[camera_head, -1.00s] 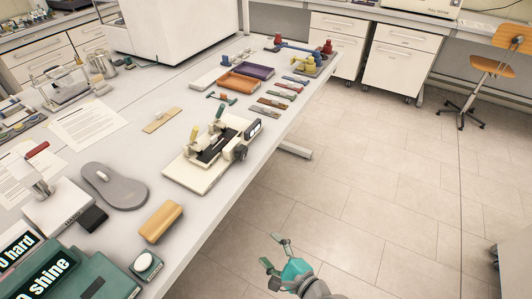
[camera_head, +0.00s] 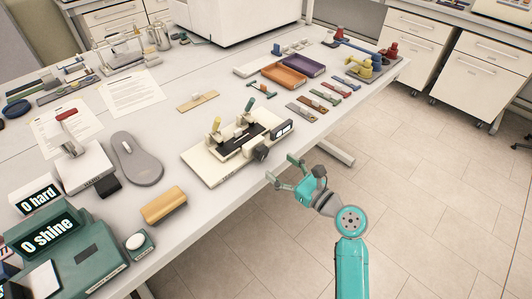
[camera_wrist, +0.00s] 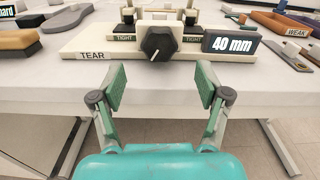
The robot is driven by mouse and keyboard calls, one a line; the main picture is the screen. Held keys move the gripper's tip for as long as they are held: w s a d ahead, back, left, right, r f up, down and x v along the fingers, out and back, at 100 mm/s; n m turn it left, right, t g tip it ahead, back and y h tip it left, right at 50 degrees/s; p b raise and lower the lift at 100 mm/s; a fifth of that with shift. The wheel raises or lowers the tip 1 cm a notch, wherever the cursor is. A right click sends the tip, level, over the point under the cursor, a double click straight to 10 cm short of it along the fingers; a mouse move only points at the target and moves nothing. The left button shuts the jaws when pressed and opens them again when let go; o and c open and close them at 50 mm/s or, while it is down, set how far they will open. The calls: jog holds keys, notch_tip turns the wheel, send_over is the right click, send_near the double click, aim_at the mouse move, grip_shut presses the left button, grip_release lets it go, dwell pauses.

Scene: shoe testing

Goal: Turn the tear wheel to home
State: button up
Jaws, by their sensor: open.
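The tear tester (camera_head: 225,160) is a cream base near the table's right edge, with two clamps on top. Its tear wheel (camera_wrist: 158,43) is a black knob on the front side; it also shows in the head view (camera_head: 261,154). A pale mark points toward the lower part of the knob. The display (camera_wrist: 230,43) to its right reads "40 mm". My gripper (camera_wrist: 160,88) is open and empty, just off the table edge. The knob lies ahead, centred between the fingers and apart from them. In the head view my gripper (camera_head: 283,174) is right of and below the tester.
A tan block (camera_head: 163,205) and a grey sole (camera_head: 136,158) lie left of the tester. Orange (camera_head: 284,76) and purple (camera_head: 303,65) trays and several strips lie behind it. The table's front edge (camera_wrist: 220,98) runs below the tester. The floor beside is clear.

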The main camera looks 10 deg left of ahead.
aim_at(264, 155)
jog(key=x, duration=0.7)
jog(key=shift+a, duration=0.15)
jog(key=c, duration=1.2)
